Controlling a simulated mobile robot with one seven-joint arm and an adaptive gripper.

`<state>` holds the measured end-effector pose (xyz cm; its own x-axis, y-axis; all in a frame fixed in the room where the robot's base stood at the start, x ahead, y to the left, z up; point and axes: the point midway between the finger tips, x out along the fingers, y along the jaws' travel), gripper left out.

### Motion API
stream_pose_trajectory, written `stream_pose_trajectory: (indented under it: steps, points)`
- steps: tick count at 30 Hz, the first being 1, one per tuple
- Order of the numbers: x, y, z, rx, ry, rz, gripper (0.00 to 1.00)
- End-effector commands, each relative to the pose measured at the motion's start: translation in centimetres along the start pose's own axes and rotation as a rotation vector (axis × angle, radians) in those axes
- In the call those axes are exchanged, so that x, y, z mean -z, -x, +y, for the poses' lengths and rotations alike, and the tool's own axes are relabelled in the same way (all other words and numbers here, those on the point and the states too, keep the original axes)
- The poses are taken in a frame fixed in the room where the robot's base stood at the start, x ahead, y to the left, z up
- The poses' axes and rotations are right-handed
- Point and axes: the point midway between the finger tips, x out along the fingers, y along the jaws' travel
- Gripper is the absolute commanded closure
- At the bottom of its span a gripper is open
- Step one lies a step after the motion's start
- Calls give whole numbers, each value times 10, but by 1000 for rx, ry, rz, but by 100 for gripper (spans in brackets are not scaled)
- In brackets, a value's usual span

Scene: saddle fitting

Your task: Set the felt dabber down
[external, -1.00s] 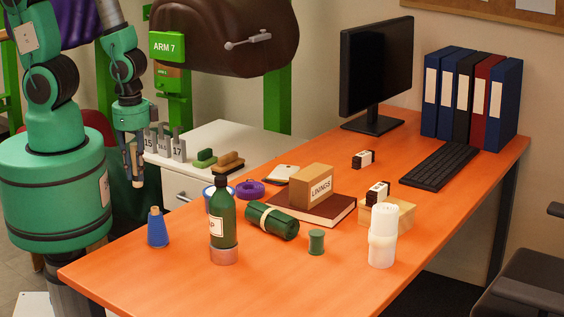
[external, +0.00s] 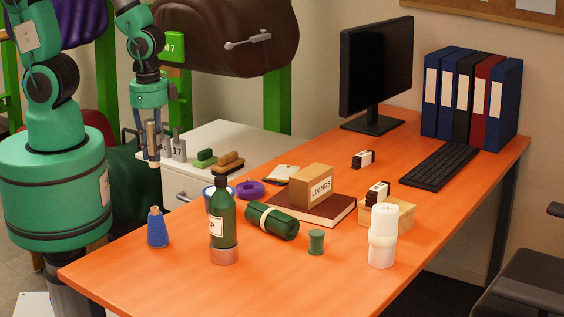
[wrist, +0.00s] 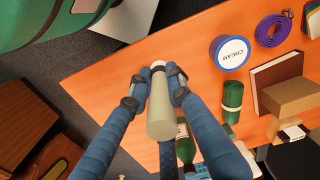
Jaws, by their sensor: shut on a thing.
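My gripper (external: 154,160) is shut on the felt dabber (external: 151,136), a pale beige cylinder. In the external view it is held roughly upright in the air, in front of the white cabinet's left end and behind the orange table's left edge. A white end shows at the dabber's top there. The orange table (external: 290,275) is below, and its edge passes behind the fingers in the wrist view.
A blue cone-shaped bottle (external: 157,230), a green bottle (external: 223,215), a green roll (external: 272,221), a purple strap coil (external: 250,189) and a book (external: 312,208) with a LININGS box (external: 311,186) stand on the table. A tub labelled CREAM (wrist: 232,52) shows in the wrist view.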

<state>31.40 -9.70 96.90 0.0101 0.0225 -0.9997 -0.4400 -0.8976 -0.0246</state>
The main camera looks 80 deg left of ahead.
Motion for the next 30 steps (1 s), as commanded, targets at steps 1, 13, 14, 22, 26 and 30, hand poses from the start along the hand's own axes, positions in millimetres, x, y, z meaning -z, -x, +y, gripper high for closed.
stream_pose_trajectory:
  steps: [1,13,14,22,26,30]
  points:
    - [9,3,-2,0,-1,1,100]
    - [99,25,-30,0,-23,0,100]
    - [107,26,-33,0,-24,1,100]
    - [170,36,-57,0,-40,0,100]
    - [200,40,-70,0,-48,1,100]
    - [231,43,-85,-1,-56,0,100]
